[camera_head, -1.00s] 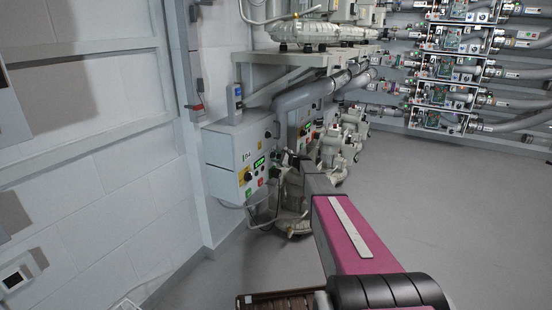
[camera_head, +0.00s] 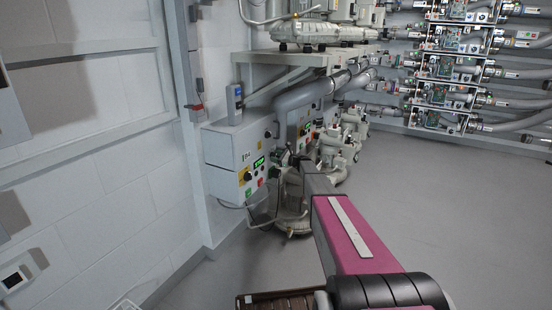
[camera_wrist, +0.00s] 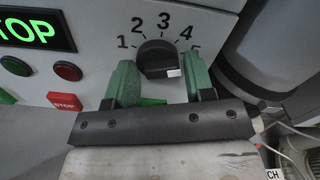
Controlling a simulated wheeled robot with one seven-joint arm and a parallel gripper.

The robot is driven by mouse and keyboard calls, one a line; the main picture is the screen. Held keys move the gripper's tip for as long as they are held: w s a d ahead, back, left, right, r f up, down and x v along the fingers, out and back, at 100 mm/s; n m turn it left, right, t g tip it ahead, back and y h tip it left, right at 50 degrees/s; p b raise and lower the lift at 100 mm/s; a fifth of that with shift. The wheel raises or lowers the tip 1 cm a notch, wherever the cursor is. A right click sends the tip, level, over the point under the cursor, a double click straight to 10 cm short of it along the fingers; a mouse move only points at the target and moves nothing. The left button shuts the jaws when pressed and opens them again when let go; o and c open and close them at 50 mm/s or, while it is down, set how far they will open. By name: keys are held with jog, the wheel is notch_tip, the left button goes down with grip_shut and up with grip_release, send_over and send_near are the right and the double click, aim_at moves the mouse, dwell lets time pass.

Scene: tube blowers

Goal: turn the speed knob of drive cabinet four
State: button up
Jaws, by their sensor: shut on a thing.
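The black speed knob (camera_wrist: 158,56) sits on the grey cabinet front in the wrist view, with a printed scale from 1 to 5 around it. Its white mark points to the lower right, near the 5. My gripper (camera_wrist: 158,66) has its green fingers on either side of the knob and is shut on it. In the head view, the drive cabinet (camera_head: 222,148) is a grey box on the left wall with a small label that seems to end in 4. My gripper (camera_head: 286,160) is at its right side there, and my arm partly hides the area.
A green-lit display (camera_wrist: 36,32) ends in "TOP" left of the knob. Below it are a green button (camera_wrist: 15,66), a red one (camera_wrist: 67,71) and a red STOP button (camera_wrist: 64,101). A grey pipe (camera_wrist: 265,45) stands close on the right. Open floor (camera_head: 430,210) lies right of my arm.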

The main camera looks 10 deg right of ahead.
jog(key=shift+w+d+r, duration=0.2)
jog(key=shift+w+d, duration=0.1)
jog(key=shift+w, duration=0.1)
jog(key=o, duration=0.6)
jog(key=shift+o, duration=0.2)
jog(key=shift+s, duration=0.1)
jog(key=shift+s+a+f, duration=0.15)
jog(key=shift+s, duration=0.05)
jog(key=shift+s, duration=0.1)
jog(key=v, duration=1)
jog(key=shift+s+d, duration=0.2)
jog(key=shift+d, duration=0.05)
